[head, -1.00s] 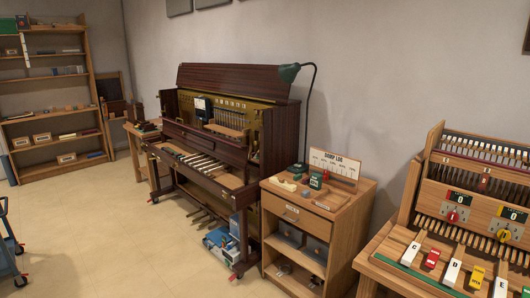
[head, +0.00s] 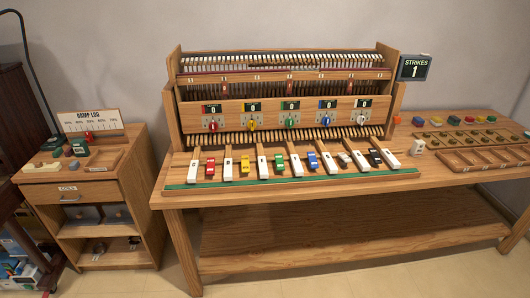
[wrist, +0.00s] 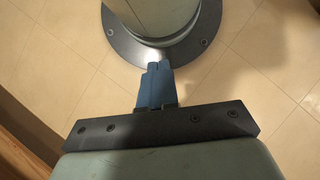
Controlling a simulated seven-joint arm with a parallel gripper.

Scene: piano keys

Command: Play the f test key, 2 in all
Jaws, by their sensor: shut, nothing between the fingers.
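The test keyboard (head: 175,187) lies along the bench front in the head view, with white keys and smaller coloured keys between. Counting from the left, the fourth white key, the F key (head: 297,166), stands between the green key (head: 279,166) and the blue key (head: 312,160). Its letter is too small to read. A dark STRIKES display (head: 415,68) at the upper right of the rack shows 1. My gripper (wrist: 157,67) is shut and empty in the wrist view, pointing at the floor by my round base. It is not in the head view.
The wooden bench (head: 440,180) carries the key rack, with several coloured knobs under displays reading 0. Trays (head: 485,158) and coloured blocks lie on its right. A small cabinet (head: 90,200) with a DAMP LOG board (head: 97,122) stands to the left. Space above the keys is clear.

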